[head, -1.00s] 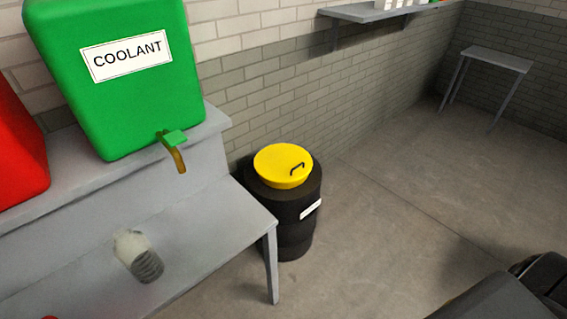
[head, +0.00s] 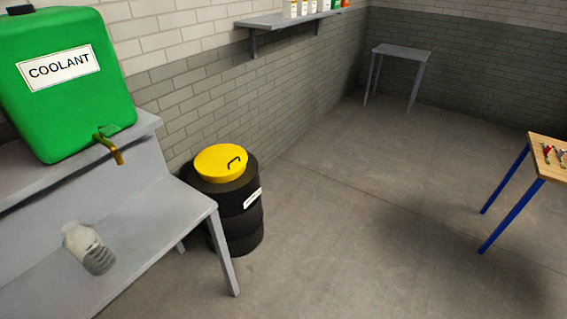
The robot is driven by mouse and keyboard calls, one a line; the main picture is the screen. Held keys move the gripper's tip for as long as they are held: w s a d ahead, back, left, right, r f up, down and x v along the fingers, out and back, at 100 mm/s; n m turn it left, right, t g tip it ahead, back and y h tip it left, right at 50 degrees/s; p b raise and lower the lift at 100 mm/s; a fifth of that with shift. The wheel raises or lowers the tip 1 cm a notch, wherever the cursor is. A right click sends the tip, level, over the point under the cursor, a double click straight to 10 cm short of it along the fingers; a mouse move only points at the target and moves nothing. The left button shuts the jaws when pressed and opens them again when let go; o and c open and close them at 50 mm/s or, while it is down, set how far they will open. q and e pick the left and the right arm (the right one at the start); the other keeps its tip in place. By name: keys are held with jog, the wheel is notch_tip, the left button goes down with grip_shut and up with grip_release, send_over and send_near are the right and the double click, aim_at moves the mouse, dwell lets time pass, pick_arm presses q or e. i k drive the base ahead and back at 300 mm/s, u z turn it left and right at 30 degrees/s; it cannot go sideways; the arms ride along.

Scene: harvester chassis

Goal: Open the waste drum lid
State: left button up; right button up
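The waste drum (head: 238,222) is a black barrel with a white label on its side. It stands on the floor against the brick wall, right of the grey bench. Its yellow lid (head: 216,164) lies on top, with a dark bent handle (head: 235,162) on its right part. The lid looks closed. Neither of my grippers shows in the head view.
A grey bench (head: 150,232) at the left holds a green coolant tank (head: 75,110) with a tap and a pale container (head: 88,247). A wooden-topped table (head: 545,165) with blue legs stands right. A small grey table (head: 402,54) is far back. The middle floor is clear.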

aim_at(220, 161)
jog(key=z, duration=0.45)
jog(key=i, duration=0.6)
jog(key=z, duration=0.6)
jog(key=i, duration=1.15)
jog(key=u, duration=0.05)
